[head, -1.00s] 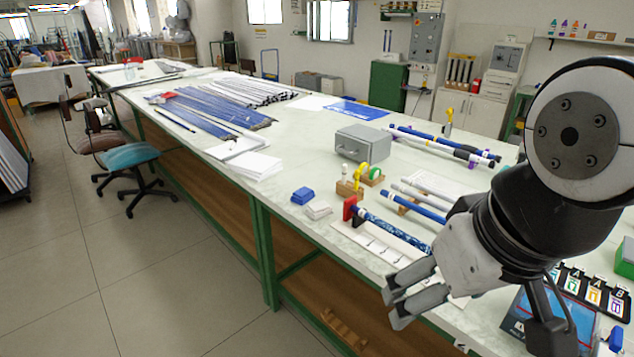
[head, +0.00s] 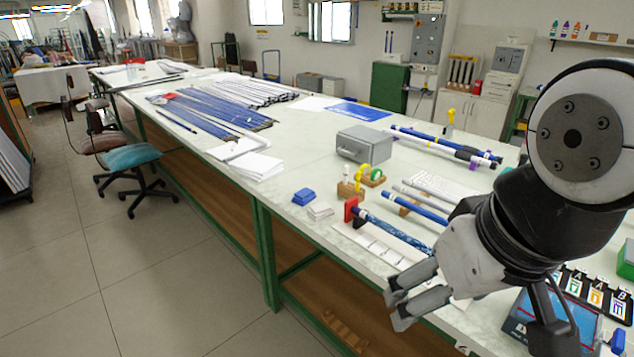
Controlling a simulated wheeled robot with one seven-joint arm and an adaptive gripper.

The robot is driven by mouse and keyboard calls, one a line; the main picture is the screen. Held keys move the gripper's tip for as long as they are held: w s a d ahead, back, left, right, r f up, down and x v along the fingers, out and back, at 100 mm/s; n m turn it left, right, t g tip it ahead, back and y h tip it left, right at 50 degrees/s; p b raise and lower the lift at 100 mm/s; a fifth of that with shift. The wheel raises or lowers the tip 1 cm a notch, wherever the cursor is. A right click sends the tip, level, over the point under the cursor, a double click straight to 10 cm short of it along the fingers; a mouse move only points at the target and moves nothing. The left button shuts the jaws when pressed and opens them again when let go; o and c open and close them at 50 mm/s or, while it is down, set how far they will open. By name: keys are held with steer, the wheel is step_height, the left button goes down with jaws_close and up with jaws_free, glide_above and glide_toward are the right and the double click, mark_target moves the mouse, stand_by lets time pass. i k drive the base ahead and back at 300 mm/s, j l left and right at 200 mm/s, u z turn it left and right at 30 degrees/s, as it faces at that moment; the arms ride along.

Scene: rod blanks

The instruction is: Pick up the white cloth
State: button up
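A small folded white cloth (head: 320,211) lies flat on the long worktable (head: 297,226), near its front edge. A similar folded blue cloth (head: 303,196) lies just behind and to the left of it. My gripper (head: 394,308) is in the lower right of the head view, right of the white cloth and nearer the camera. Its two fingers are apart with nothing visible between them, and they point to the left. It appears to be above the table's front edge. It is not touching the white cloth.
A blue patterned rod (head: 398,232) with a red end block (head: 351,209) lies right of the cloth. Yellow tape (head: 360,177) and a grey metal box (head: 363,143) stand behind. White paper sheets (head: 255,166) lie further left. The tabletop left of the cloths is clear.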

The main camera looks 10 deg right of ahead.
mark_target(318, 211)
steer(key=i+j+z, duration=0.1)
steer(key=i+j, duration=0.6)
steer(key=i+j+z, duration=0.1)
steer(key=i+j, duration=0.6)
steer(key=j, duration=0.15)
